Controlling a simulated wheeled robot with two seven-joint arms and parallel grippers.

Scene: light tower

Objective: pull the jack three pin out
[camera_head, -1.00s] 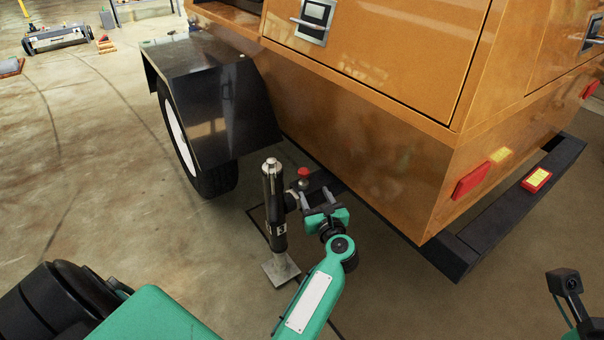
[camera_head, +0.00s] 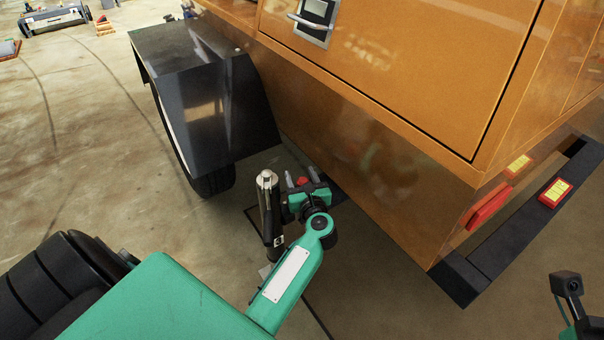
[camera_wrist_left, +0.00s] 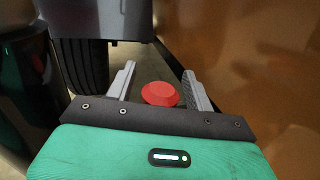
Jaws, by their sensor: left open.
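The jack (camera_head: 267,205) is a dark upright post with a silver top, beside the trailer's wheel. A small pale label shows low on it. The red pin head (camera_head: 302,181) is just right of the jack's upper part. My left gripper (camera_head: 301,176) is open at the pin head. In the left wrist view the red pin head (camera_wrist_left: 160,93) sits between the two spread grey fingers (camera_wrist_left: 159,70), with gaps on both sides. The pin's shaft is hidden below its head. My right gripper's fingers are not in view.
The orange trailer body (camera_head: 400,140) rises close on the right. The black fender (camera_head: 205,110) and tyre (camera_head: 213,182) are to the left. A dark bumper (camera_head: 465,280) with red lights is at the right. Open floor (camera_head: 80,150) lies to the left.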

